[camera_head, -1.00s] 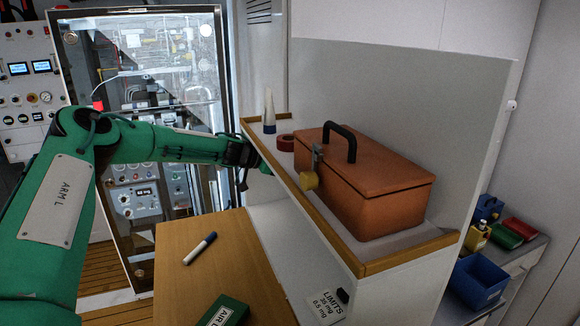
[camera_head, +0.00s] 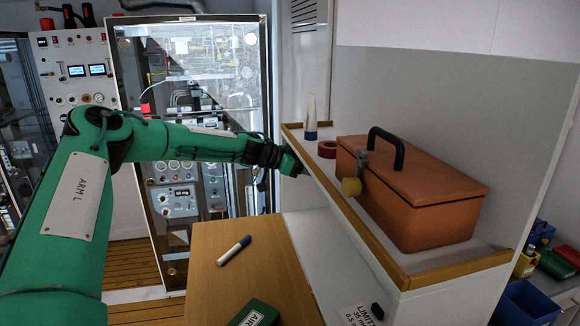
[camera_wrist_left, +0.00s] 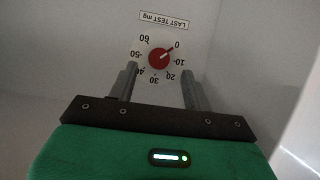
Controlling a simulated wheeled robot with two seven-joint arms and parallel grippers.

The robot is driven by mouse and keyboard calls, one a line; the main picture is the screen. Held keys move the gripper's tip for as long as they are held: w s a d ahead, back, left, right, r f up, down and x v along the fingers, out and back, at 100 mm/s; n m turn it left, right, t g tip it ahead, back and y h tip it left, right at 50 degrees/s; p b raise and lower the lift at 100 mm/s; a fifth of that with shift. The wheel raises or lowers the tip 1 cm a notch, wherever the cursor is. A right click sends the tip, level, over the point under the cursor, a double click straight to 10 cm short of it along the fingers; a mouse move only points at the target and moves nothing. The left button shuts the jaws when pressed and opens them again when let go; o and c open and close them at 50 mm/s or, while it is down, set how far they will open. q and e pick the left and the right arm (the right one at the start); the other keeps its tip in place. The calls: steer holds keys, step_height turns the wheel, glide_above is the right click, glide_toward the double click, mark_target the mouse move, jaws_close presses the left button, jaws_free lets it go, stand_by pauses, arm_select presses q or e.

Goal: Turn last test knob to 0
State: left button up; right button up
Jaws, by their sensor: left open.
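The red last test knob (camera_wrist_left: 159,57) sits on a pale round dial, upside down in the left wrist view, under a "LAST TEST mg" label (camera_wrist_left: 164,20). Its pointer aims at upper right, at the 0 mark. My left gripper (camera_wrist_left: 159,70) is open, one finger on each side of the lower dial. The knob shows between and beyond the fingertips, and I see no contact with it. In the head view my left gripper (camera_head: 291,164) reaches to the shelf's left edge, its tips partly hidden there. The knob is not visible in the head view. My right gripper is not in view.
The wood-edged shelf (camera_head: 440,268) carries an orange toolbox (camera_head: 420,195), a red tape roll (camera_head: 327,149) and a white tube (camera_head: 311,117). Below, a wooden desk (camera_head: 215,275) holds a marker (camera_head: 234,251) and a green box (camera_head: 256,313). A glass-door cabinet (camera_head: 165,285) stands behind.

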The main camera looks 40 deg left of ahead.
arm_select(q)
steer(key=b+v, duration=0.1)
steer(key=v, duration=0.7)
steer(key=shift+s+a, duration=0.1)
stand_by(0.4)
